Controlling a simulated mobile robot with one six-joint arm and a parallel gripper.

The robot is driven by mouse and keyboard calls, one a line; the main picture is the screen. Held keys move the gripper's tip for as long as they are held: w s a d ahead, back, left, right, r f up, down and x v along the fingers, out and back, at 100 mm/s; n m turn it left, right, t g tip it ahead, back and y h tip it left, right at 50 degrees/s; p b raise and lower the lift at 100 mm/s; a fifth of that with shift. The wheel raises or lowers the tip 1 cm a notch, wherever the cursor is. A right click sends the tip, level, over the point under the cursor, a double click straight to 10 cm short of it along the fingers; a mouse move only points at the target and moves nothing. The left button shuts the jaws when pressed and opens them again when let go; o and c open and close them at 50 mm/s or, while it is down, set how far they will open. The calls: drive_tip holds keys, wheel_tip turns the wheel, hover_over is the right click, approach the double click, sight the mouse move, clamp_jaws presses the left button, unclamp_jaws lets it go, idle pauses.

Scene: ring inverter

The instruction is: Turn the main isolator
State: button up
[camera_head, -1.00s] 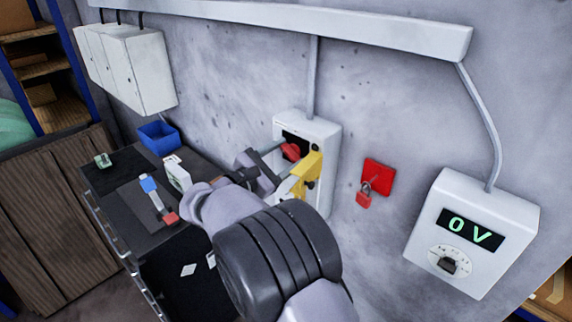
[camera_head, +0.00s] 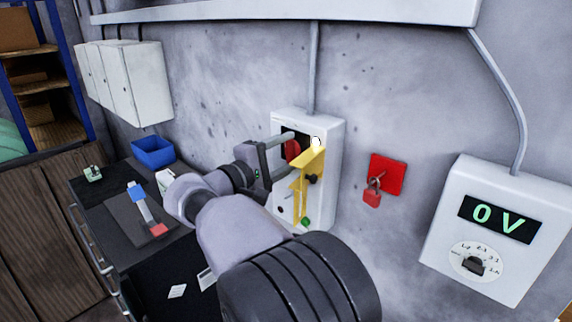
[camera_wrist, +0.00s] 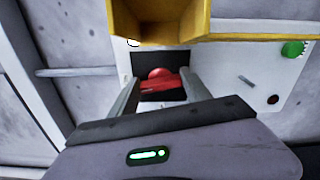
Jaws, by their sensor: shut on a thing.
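The main isolator is a red rotary handle (camera_head: 292,149) on a black plate, on a white wall box (camera_head: 331,180). My gripper (camera_head: 280,145) reaches it from the left, and its fingers are shut on the red handle. In the wrist view the red handle (camera_wrist: 165,78) sits between the two grey fingers of my gripper (camera_wrist: 160,88). The fingers hide part of the handle and the plate. In the head view the handle looks roughly upright.
A yellow bracket (camera_head: 306,170) juts from the box close beside my gripper. A red padlock (camera_head: 372,198) hangs on a red plate to the right. A meter (camera_head: 492,225) reads 0 V. A workbench with a blue bin (camera_head: 153,152) stands at left.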

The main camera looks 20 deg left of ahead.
drive_tip(key=shift+f+m+b, duration=0.15)
drive_tip(key=shift+m+b, duration=0.8)
drive_tip(key=shift+m, duration=0.15)
drive_tip(key=o, duration=1.1)
drive_tip(key=p+v, duration=0.4)
drive_tip(key=v, duration=1.3)
drive_tip(key=shift+s+a, duration=0.15)
drive_tip(key=shift+s, duration=0.05)
